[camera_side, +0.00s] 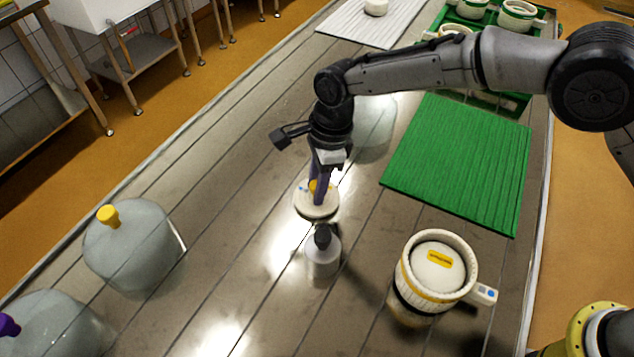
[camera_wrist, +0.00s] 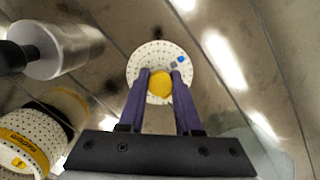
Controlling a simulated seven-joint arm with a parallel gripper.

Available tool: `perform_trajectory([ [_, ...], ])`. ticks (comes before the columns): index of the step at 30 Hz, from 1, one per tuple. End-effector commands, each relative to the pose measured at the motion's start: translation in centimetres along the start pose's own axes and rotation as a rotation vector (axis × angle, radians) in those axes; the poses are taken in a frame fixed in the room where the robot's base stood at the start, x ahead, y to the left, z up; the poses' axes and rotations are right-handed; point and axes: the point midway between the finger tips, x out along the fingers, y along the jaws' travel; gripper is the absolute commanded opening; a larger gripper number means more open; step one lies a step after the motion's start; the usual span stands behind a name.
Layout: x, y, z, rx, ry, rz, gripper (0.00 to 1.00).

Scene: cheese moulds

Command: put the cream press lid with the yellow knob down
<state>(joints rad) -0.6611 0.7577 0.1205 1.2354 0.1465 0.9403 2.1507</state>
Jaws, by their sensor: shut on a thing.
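The cream press lid (camera_side: 316,208) is a round, perforated disc with a yellow knob (camera_wrist: 159,84). My gripper (camera_side: 318,188) is shut on the knob from above, one purple finger on each side. In the wrist view the lid (camera_wrist: 148,58) shows beyond the fingertips, with a blue and a grey mark near its right edge. The lid looks roughly level. I cannot tell whether it touches the table or hangs just above it.
A grey bottle with a black top (camera_side: 322,260) stands close in front of the lid. A white handled mould (camera_side: 405,285) stands to the right. A green mat (camera_side: 460,160) lies behind it. Clear domes (camera_side: 135,250) stand at left. A green crate (camera_side: 545,25) of moulds is at back right.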

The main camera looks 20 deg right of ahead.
Motion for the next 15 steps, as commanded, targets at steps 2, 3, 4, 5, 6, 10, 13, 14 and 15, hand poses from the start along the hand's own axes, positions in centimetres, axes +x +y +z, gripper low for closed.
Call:
perform_trajectory([
  [2, 0.08, -0.01, -0.01, 0.0, 0.0, 0.0, 0.0],
  [3, 0.19, -0.01, -0.03, 0.0, 0.0, 0.0, 0.0],
  [4, 0.27, -0.01, -0.04, 0.0, 0.0, 0.0, 0.0],
  [5, 0.35, -0.01, -0.05, 0.0, 0.0, 0.0, 0.0],
  [6, 0.32, 0.0, -0.05, 0.0, 0.0, 0.0, 0.4],
  [10, 0.32, 0.0, -0.06, 0.0, 0.0, 0.0, 0.63],
  [13, 0.32, 0.01, -0.06, 0.0, 0.0, 0.0, 0.63],
  [14, 0.32, 0.01, -0.06, 0.0, 0.0, 0.0, 0.63],
  [15, 0.32, 0.01, -0.06, 0.0, 0.0, 0.0, 0.63],
])
